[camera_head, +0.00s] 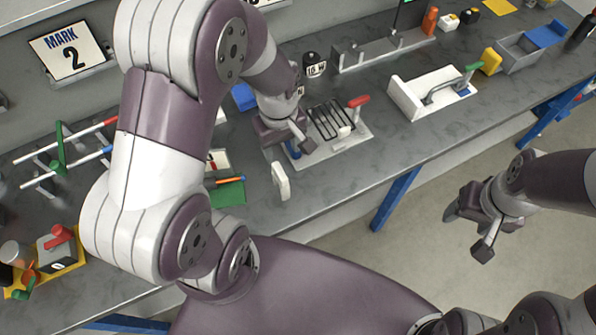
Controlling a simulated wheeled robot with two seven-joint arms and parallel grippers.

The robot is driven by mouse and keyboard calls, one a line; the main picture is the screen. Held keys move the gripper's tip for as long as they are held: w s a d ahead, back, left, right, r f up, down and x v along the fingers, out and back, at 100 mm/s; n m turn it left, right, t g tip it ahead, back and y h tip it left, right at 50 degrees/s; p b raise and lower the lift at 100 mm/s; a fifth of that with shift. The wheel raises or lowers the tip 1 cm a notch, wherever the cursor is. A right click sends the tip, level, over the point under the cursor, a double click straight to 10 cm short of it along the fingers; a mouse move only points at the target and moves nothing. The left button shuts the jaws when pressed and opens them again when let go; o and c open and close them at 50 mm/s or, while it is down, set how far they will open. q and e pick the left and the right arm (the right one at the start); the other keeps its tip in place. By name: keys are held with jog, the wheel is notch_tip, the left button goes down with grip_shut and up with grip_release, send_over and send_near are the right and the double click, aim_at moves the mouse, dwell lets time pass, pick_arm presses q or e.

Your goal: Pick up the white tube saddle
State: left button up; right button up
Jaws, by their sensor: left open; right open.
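A small white upright piece (281,181), which looks like the white tube saddle, stands on the grey bench near its front edge. I cannot tell its exact shape at this size. My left gripper (290,143) is open above the bench, just behind and above this piece and apart from it. Its fingers hang beside the left end of a light plate with dark bars (333,122), partly covering it. My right gripper (468,228) is open and empty, out over the floor in front of the bench.
Bare bench (345,178) lies right of the white piece.

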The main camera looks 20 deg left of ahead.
aim_at(279, 172)
pick_arm(q)
jog(key=f, duration=0.1)
jog(key=s+a+f, duration=0.1)
jog(key=f, duration=0.1)
jog(key=shift+s+a+f, duration=0.1)
jog(key=shift+s+f, duration=0.05)
jog(key=shift+s, duration=0.05)
jog(key=f, duration=0.2)
jog(key=w+f, duration=0.1)
jog(key=f, duration=0.1)
jog(key=shift+d, duration=0.35)
jog(key=f, duration=0.3)
jog(key=f+p, duration=0.1)
jog(key=shift+a+f, duration=0.15)
jog(key=shift+a, duration=0.15)
jog(key=shift+f, duration=0.4)
jog(key=shift+w, duration=0.1)
pick_arm(e)
jog(key=shift+s+a+r, duration=0.3)
jog(key=shift+a+r, duration=0.05)
jog(key=shift+r, duration=0.35)
pick_arm(q)
jog(key=shift+d, duration=0.1)
jog(key=c, duration=0.3)
grip_shut()
